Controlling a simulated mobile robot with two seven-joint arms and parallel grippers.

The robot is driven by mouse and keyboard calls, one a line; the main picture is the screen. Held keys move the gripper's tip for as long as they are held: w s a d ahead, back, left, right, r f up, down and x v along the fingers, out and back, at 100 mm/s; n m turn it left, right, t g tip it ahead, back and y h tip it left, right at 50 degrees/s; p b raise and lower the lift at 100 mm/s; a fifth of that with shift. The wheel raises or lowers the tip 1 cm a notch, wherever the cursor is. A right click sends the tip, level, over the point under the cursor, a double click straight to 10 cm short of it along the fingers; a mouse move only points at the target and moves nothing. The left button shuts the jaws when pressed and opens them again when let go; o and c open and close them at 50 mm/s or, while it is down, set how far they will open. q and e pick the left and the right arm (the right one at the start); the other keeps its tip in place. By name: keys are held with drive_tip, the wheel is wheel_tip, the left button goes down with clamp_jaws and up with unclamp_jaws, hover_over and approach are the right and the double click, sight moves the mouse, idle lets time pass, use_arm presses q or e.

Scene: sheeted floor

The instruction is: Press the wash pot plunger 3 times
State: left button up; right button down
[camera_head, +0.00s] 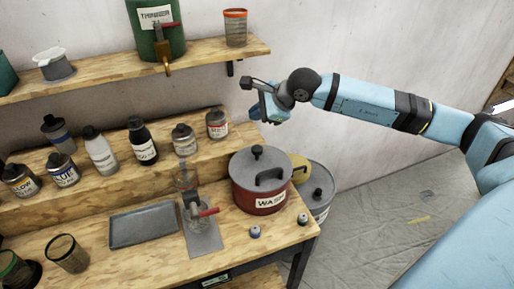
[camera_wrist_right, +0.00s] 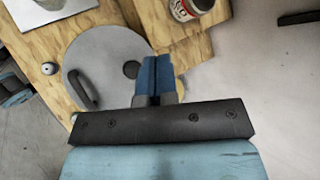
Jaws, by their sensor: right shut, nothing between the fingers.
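The wash pot (camera_head: 258,201) is a red can with a grey lid and a partly hidden white label, standing at the right end of the bench. Its plunger knob (camera_head: 257,151), dark and round, rises from the lid behind an arched handle. In the right wrist view the grey lid (camera_wrist_right: 108,45) lies below, with the knob (camera_wrist_right: 131,69) just left of the fingertips. My right gripper (camera_head: 256,113) is shut and empty, apart from the knob and above it. It also shows in the right wrist view (camera_wrist_right: 156,60). My left gripper is out of view.
Paint bottles (camera_head: 140,140) stand on the raised step behind. A grey tray (camera_head: 143,226) and a red-handled device (camera_head: 198,209) sit left of the pot. A shelf (camera_head: 100,75) with a green thinner can (camera_head: 158,35) hangs above. Floor at the right is open.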

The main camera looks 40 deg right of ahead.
drive_tip(key=b, duration=0.2)
hover_over(254, 148)
drive_tip(key=f, duration=0.5)
drive_tip(key=s+f, duration=0.1)
drive_tip(key=f, duration=0.1)
drive_tip(key=shift+d+f, duration=0.2)
drive_tip(key=shift+f+b, duration=0.7)
drive_tip(key=shift+b, duration=0.15)
drive_tip(key=shift+r, duration=0.1)
idle(0.7)
drive_tip(key=shift+f+b, duration=0.45)
drive_tip(key=shift+b, duration=0.3)
drive_tip(key=shift+f+b, duration=1.2)
drive_tip(key=shift+f, duration=0.05)
idle(0.8)
drive_tip(key=shift+r, duration=1.65)
